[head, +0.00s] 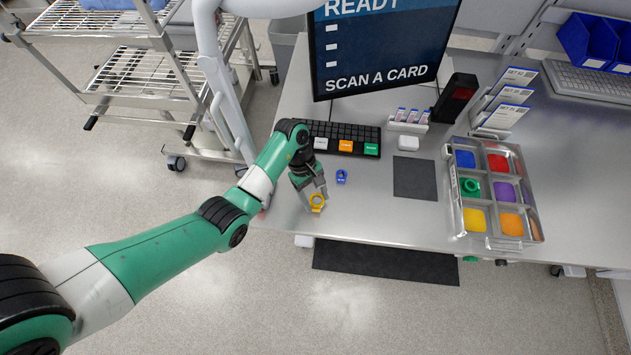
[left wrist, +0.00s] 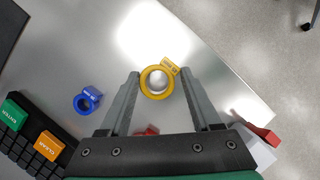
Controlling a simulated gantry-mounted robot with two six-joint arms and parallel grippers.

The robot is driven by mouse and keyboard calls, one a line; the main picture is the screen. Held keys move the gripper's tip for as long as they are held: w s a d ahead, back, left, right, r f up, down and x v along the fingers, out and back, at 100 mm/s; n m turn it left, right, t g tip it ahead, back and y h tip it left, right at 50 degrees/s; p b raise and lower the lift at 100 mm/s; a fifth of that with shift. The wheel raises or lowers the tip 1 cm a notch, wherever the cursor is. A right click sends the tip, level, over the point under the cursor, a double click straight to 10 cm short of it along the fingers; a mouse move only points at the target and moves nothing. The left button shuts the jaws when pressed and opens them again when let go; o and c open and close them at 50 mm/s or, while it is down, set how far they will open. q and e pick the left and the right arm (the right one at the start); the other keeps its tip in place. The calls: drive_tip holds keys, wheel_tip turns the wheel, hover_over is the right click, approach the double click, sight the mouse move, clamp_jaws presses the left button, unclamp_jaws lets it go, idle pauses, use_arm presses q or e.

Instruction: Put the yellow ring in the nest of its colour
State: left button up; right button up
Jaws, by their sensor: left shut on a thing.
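The yellow ring (head: 317,208) is near the front edge of the steel table, with a small tab on its side. In the left wrist view the ring (left wrist: 143,90) is between the two finger tips. My left gripper (head: 313,197) is shut on it; whether the ring touches the table I cannot tell. The gripper also shows in the left wrist view (left wrist: 160,88). The yellow nest (head: 474,219) is the front left compartment of the grey sorting tray (head: 489,243) at the right, and looks empty. My right gripper is not in view.
A blue ring (head: 342,176) lies right of my left gripper. A green ring (head: 470,186) sits in the tray's green compartment. A keyboard (head: 345,136), a dark mat (head: 414,178) and a monitor (head: 385,50) are behind. Bare table lies between gripper and tray.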

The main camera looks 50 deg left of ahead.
use_arm(q)
drive_tip(key=s+d+r+p, duration=0.9)
drive_tip(key=d+r+p, duration=0.1)
drive_tip(key=shift+s+r, duration=0.2)
drive_tip(key=shift+s, duration=0.15)
